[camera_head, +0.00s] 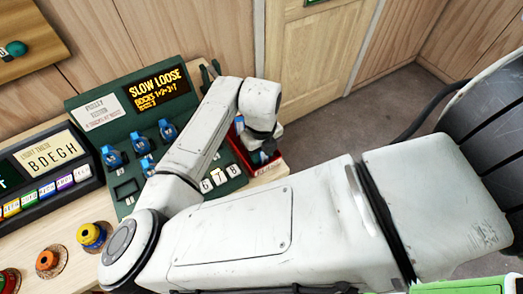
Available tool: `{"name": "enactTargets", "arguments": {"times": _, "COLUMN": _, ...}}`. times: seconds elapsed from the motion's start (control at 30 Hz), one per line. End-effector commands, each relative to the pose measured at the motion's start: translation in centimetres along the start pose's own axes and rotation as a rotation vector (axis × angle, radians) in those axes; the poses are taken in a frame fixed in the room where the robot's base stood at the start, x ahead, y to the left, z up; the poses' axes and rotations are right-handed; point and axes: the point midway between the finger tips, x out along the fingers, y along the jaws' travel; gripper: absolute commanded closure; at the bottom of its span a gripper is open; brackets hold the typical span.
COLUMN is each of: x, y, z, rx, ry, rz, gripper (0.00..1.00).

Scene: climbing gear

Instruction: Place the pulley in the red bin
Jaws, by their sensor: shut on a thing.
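The red bin (268,171) stands at the right end of the wooden bench, beside the dark green pulley board. My arm's last link hides much of it. My gripper (264,151) points down over the bin and is shut on a pulley. The fingers and the held pulley are small and mostly hidden, so I cannot tell whether it touches the bin. A blue item (239,122) shows at the bin's far left edge. Several blue pulleys, one of them here (112,157), sit on the green board (125,187).
A lit sign (157,89) stands behind the pulleys. Yellow-and-blue (91,236) and orange (47,260) round items stand at lower left. Bare floor (345,120) lies right of the bench.

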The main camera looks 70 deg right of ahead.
Motion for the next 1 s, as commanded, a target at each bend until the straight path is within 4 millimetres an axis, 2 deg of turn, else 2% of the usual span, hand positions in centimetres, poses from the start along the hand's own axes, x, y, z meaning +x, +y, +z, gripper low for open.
{"name": "enactTargets", "arguments": {"times": 0.4, "x": 0.76, "y": 0.04, "z": 0.0, "rx": 0.0, "ry": -0.001, "rz": 0.001, "gripper": 0.95}}
{"name": "enactTargets", "arguments": {"times": 0.43, "x": 0.61, "y": 0.04, "z": 0.0, "rx": -0.001, "ry": -0.001, "rz": 0.001, "gripper": 0.6}}
{"name": "enactTargets", "arguments": {"times": 0.6, "x": 0.58, "y": 0.03, "z": 0.0, "rx": -0.001, "ry": 0.0, "rz": 0.0, "gripper": 0.44}}
{"name": "enactTargets", "arguments": {"times": 0.7, "x": 0.57, "y": 0.03, "z": 0.0, "rx": -0.001, "ry": 0.0, "rz": 0.0, "gripper": 0.37}}
{"name": "enactTargets", "arguments": {"times": 1.0, "x": 0.03, "y": 0.02, "z": 0.0, "rx": -0.001, "ry": -0.001, "rz": 0.0, "gripper": 0.37}}
